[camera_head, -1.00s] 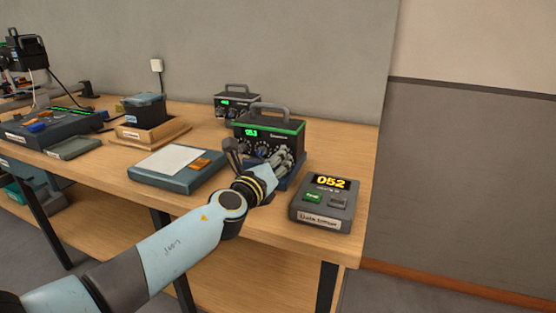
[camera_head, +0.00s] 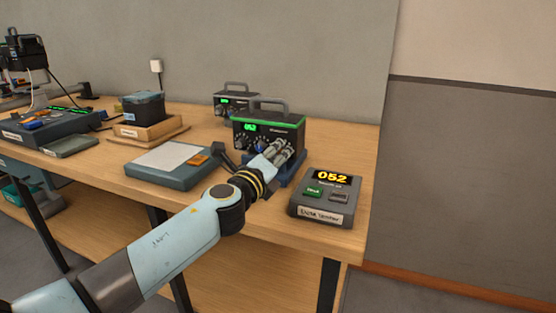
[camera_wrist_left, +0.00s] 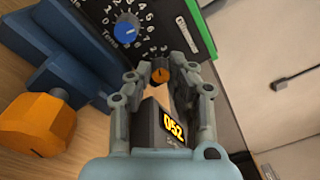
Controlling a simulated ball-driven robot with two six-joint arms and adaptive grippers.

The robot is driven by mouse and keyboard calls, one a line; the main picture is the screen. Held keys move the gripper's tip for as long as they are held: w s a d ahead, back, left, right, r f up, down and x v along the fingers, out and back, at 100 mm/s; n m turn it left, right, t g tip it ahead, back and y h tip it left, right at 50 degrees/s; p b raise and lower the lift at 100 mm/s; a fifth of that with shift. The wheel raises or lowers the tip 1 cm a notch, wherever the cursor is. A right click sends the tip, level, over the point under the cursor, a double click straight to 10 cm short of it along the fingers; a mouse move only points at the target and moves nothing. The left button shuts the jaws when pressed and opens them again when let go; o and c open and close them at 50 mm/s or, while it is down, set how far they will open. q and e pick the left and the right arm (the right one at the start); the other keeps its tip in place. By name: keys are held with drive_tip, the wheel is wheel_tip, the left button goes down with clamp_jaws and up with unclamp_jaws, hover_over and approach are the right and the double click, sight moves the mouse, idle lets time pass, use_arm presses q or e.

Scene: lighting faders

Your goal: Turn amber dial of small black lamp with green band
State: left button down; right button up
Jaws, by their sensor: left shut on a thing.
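The small black lamp box with a green band (camera_head: 268,132) stands near the right end of the table, with a grey handle on top and a green-lit display. My left gripper (camera_head: 283,151) is at the lower right of its front face. In the left wrist view the amber dial (camera_wrist_left: 162,75) sits between the fingertips of my left gripper (camera_wrist_left: 163,78), which is shut on it. A blue dial (camera_wrist_left: 125,30) is beside it on the black face. In the head view my fingers hide the amber dial. My right gripper is out of view.
A display unit (camera_head: 322,201) reading 052, with a green button, stands right of the lamp near the table edge. A similar box (camera_head: 228,103) stands behind. A blue tray with a white sheet (camera_head: 175,160) lies left. A large orange knob (camera_wrist_left: 38,123) shows in the wrist view.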

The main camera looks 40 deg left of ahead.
use_arm(q)
drive_tip(key=shift+n, duration=0.6)
drive_tip(key=c, duration=1.2)
unclamp_jaws()
drive_tip(key=s, duration=0.4)
drive_tip(key=s+d, duration=0.1)
drive_tip(key=s, duration=0.3)
drive_tip(key=s+d, duration=0.1)
drive_tip(key=s, duration=0.2)
drive_tip(key=shift+s+d+f, duration=0.1)
drive_tip(key=shift+s+f, duration=0.1)
drive_tip(key=shift+s, duration=0.2)
